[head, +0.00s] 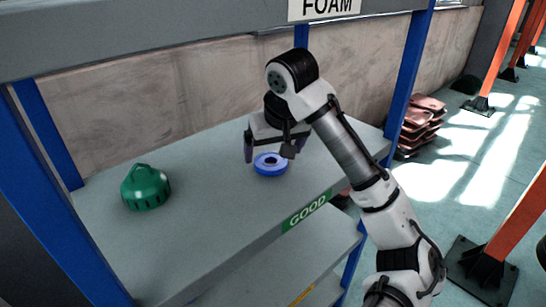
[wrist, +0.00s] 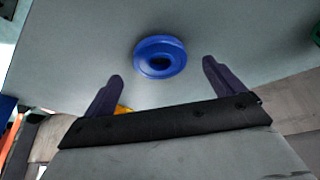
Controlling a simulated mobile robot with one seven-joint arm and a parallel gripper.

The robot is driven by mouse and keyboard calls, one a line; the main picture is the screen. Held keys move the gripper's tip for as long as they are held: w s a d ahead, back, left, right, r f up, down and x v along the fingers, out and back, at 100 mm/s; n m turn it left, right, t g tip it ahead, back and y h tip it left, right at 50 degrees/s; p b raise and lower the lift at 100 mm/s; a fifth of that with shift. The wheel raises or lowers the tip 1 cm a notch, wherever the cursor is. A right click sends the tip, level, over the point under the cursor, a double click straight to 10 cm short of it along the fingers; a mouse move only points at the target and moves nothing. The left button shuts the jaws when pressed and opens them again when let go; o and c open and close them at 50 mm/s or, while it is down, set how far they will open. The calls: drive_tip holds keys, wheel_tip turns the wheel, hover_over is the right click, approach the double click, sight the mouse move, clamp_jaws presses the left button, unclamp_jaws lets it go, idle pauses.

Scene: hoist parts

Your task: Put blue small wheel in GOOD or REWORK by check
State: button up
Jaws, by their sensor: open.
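The blue small wheel (head: 270,164) lies flat on the grey shelf (head: 210,212), which has a green GOOD label (head: 305,214) on its front edge. It has a dark hole in its middle. It also shows in the wrist view (wrist: 160,45), ahead of and between the fingers but apart from them. My gripper (head: 269,154) is open and empty at the wheel in the head view. Both fingers also show in the wrist view (wrist: 161,84). No REWORK label is in view.
A green domed part (head: 146,188) stands on the same shelf to the left. A lower shelf (head: 290,262) lies beneath. Reddish stacked parts (head: 420,122) are at the right.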

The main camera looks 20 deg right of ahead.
drive_tip(key=shift+v, duration=2.2)
drive_tip(key=shift+s, duration=0.15)
